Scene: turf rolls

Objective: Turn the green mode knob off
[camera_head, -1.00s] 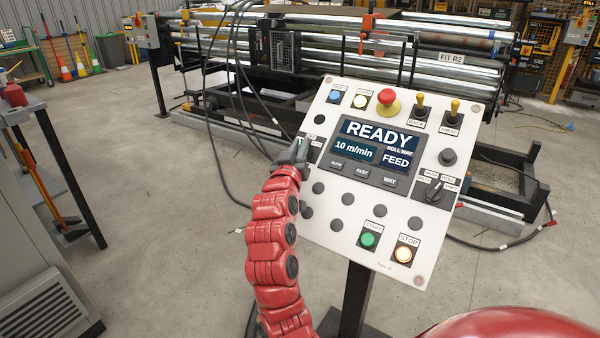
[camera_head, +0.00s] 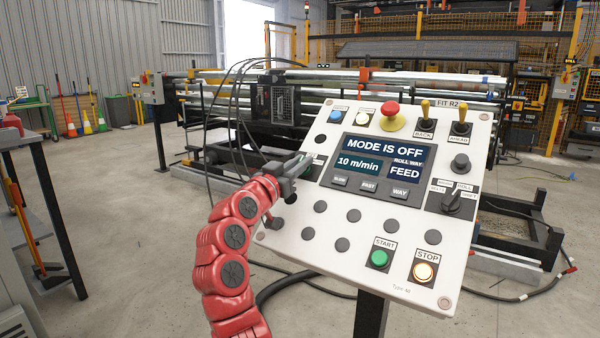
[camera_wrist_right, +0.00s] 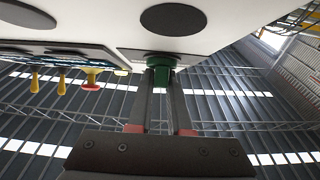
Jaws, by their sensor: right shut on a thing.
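The control panel (camera_head: 290,238) is a tilted white board on a dark post, with a screen (camera_head: 376,168) that reads "MODE IS OFF", "10 m/min" and "FEED". The green mode knob (camera_wrist_right: 161,76) sticks out from the panel face in the right wrist view. My right gripper (camera_head: 300,166) reaches the panel's left edge beside the screen; in the wrist view its two fingers (camera_wrist_right: 161,88) are shut on the knob, one on each side. In the head view the fingers mostly hide the knob. My left gripper is not in view.
The panel also carries a red mushroom button (camera_head: 393,117), two yellow toggles (camera_head: 461,122), a black selector (camera_head: 453,201), a green START button (camera_head: 379,259) and a lit STOP button (camera_head: 424,271). A roller machine (camera_head: 235,135) stands behind. Cables hang left of the panel.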

